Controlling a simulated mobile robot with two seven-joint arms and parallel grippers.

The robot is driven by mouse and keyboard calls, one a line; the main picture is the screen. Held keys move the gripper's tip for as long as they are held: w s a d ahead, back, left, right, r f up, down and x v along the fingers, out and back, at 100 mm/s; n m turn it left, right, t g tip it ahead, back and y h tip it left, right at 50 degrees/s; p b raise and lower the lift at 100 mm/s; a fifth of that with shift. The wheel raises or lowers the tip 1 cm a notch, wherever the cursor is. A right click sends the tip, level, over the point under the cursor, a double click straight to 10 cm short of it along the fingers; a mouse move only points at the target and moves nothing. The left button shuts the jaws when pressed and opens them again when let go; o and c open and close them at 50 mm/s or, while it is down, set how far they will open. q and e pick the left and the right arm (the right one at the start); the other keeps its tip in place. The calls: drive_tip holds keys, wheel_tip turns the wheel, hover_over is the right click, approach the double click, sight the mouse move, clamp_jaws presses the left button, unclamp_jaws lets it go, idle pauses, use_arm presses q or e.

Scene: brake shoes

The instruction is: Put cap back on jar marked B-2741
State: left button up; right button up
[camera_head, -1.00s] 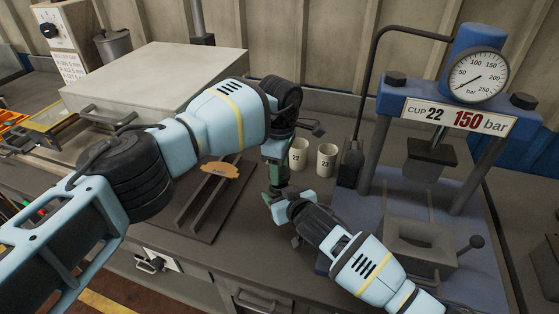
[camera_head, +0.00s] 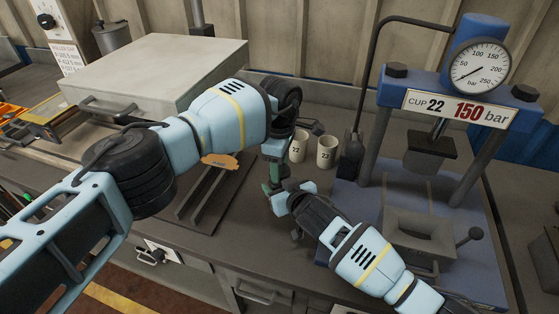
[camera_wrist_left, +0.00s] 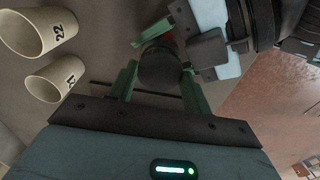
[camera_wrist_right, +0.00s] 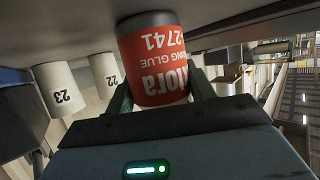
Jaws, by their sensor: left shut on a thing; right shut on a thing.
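The jar (camera_wrist_right: 152,65) is red, with white lettering that includes 2741. It appears upside down in the right wrist view. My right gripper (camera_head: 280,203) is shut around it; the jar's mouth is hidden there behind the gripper. My left gripper (camera_head: 274,172) is shut on a dark round cap (camera_wrist_left: 160,66), which sits between its green fingers. A bit of red shows just past the cap in the left wrist view, beside my right gripper's fingers. The two grippers are close together, left above right. I cannot tell whether cap and jar touch.
Two white cups, 22 (camera_head: 298,147) and 23 (camera_head: 327,153), stand just behind the grippers. A blue press (camera_head: 470,90) with a gauge stands at the right. A dark rail fixture (camera_head: 205,195) lies left of the grippers, and a large grey-lidded box (camera_head: 160,75) stands behind my left arm.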

use_arm(q)
drive_tip(key=shift+f, duration=0.55)
idle(0.6)
drive_tip(key=m, duration=1)
drive_tip(key=shift+m, duration=0.4)
drive_tip(key=m, duration=0.5)
drive_tip(key=o, duration=0.9)
drive_tip(key=shift+o, duration=0.2)
drive_tip(key=shift+r, duration=2.25)
